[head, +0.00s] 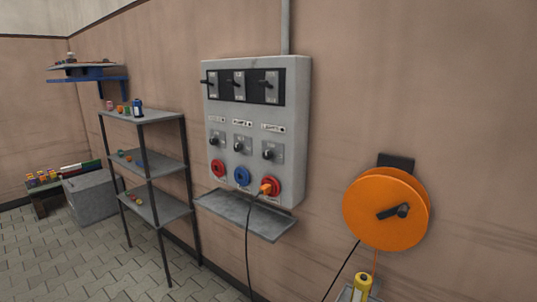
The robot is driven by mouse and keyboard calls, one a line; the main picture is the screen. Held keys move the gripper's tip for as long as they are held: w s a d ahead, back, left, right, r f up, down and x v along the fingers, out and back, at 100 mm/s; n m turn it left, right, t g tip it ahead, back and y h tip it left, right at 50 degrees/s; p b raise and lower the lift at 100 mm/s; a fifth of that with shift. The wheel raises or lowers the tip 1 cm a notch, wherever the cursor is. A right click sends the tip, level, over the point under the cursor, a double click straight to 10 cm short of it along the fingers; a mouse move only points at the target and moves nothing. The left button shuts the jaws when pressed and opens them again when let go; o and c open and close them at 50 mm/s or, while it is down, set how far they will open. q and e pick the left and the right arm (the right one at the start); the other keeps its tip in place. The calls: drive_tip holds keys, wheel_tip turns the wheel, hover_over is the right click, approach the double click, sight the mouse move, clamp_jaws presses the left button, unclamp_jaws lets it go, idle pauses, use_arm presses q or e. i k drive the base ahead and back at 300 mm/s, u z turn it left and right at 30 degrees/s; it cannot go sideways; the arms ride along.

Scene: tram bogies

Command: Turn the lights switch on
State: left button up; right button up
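A grey electrical panel (256,133) is fixed to the wall in the middle of the head view. Three black lever switches sit in a dark strip at its top: a left one (212,84), a middle one (238,85) and a right one (267,85). Small labels sit below them; the right label (272,128) seems to read "LIGHTS", though it is small. Under the labels are three smaller black knobs, the right one at the lights column (270,153). Red, blue and red sockets line the bottom. Neither of my grippers shows.
An orange plug (266,189) with a black cable sits at the right socket. A grey shelf (245,214) juts out below the panel. An orange cable reel (387,208) hangs at right. A metal rack (150,161) stands at left.

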sight(267, 156)
drive_tip(key=z, duration=0.3)
drive_tip(key=k, duration=0.8)
drive_tip(key=z, duration=0.6)
drive_tip(key=k, duration=0.45)
drive_tip(key=u, duration=0.85)
drive_tip(key=i, duration=1.4)
drive_tip(key=z, duration=0.65)
drive_tip(key=i, duration=0.45)
drive_tip(key=z, duration=0.55)
